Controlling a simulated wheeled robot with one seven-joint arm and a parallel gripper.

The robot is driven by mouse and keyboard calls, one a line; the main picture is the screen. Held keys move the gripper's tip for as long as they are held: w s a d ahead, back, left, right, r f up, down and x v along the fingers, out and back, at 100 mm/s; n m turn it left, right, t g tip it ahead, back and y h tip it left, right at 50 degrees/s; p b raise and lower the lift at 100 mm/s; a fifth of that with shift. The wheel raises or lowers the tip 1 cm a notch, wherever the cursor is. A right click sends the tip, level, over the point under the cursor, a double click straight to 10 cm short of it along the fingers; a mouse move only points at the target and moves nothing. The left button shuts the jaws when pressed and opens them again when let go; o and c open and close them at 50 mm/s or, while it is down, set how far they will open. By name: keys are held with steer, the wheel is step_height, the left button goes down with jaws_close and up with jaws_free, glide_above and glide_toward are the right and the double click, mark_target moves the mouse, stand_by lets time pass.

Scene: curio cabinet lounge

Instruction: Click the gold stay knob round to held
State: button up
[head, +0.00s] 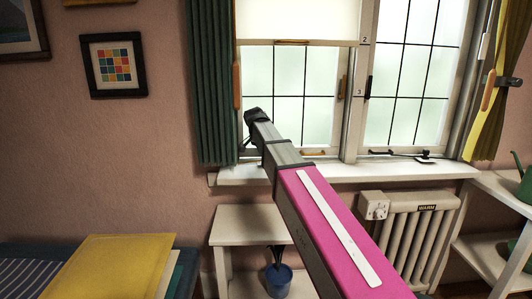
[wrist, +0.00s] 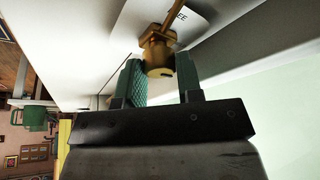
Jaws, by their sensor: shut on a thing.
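The gold stay knob (wrist: 159,57) sits between the two green-padded fingers of my gripper (wrist: 161,74) in the wrist view. The fingers are shut on it. A gold rod runs up from the knob past a small label whose visible letters end in "EE" (wrist: 181,15). A small dark mark shows on the knob's near end.
The white window sill (head: 400,171) runs below the windows. A green curtain (head: 212,85) hangs close to the left of my gripper. A white radiator (head: 400,235) with a dial stands below right. A dark stay (head: 405,154) lies along the right window's bottom.

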steer(key=o, duration=0.9)
steer(key=v, duration=0.7)
steer(key=shift+s+r, duration=0.15)
steer(key=shift+r, duration=0.05)
